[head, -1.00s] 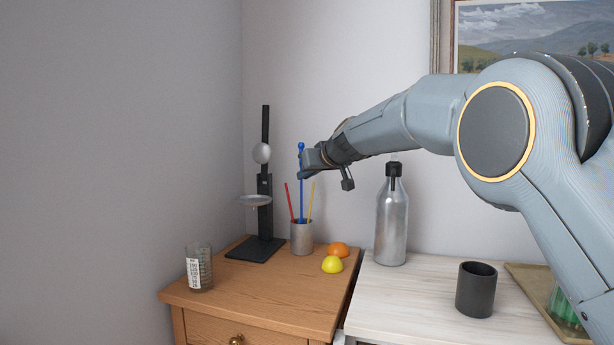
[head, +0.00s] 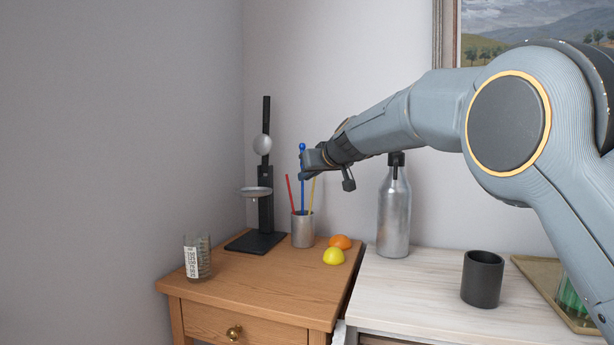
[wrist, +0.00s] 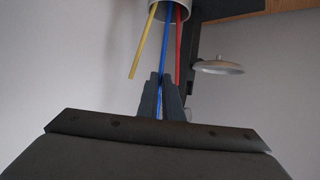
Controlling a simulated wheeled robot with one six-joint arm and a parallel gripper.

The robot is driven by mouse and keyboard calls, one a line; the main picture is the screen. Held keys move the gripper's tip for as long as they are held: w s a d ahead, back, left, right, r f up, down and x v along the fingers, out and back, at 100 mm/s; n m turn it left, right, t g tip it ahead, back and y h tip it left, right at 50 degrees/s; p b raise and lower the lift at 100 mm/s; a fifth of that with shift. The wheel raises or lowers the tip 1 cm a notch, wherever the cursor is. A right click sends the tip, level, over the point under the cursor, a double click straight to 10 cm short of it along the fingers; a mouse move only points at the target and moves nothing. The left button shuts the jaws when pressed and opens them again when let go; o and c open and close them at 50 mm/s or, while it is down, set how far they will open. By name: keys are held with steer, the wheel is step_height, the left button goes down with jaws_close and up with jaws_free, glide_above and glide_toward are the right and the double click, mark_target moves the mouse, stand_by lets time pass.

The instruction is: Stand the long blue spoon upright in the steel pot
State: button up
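The long blue spoon (head: 303,195) stands nearly upright, its lower end inside the mouth of the steel pot (head: 303,231). The spoon's depth in the pot is hidden by the wall. My gripper (head: 307,163) is above the pot and shut on the spoon's upper shaft, with the round blue end above the fingers. In the wrist view the fingers (wrist: 160,97) close on both sides of the blue shaft (wrist: 166,45), which runs into the pot's opening (wrist: 183,8).
A red stick (head: 290,194) and a yellow stick (head: 312,195) lean in the same pot. A black stand (head: 266,200) with a dish is close on the left. Orange (head: 340,242) and yellow (head: 333,257) fruits, a bottle (head: 394,215), beaker (head: 197,258) and dark cup (head: 482,279) stand around.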

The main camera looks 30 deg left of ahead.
steer(key=o, duration=0.5)
steer(key=shift+c, duration=0.2)
steer(key=b+v, duration=0.2)
steer(key=v, duration=0.5)
steer(key=shift+s+d+r, duration=0.15)
steer(key=shift+d+r, duration=0.05)
steer(key=shift+d, duration=0.15)
stand_by(0.4)
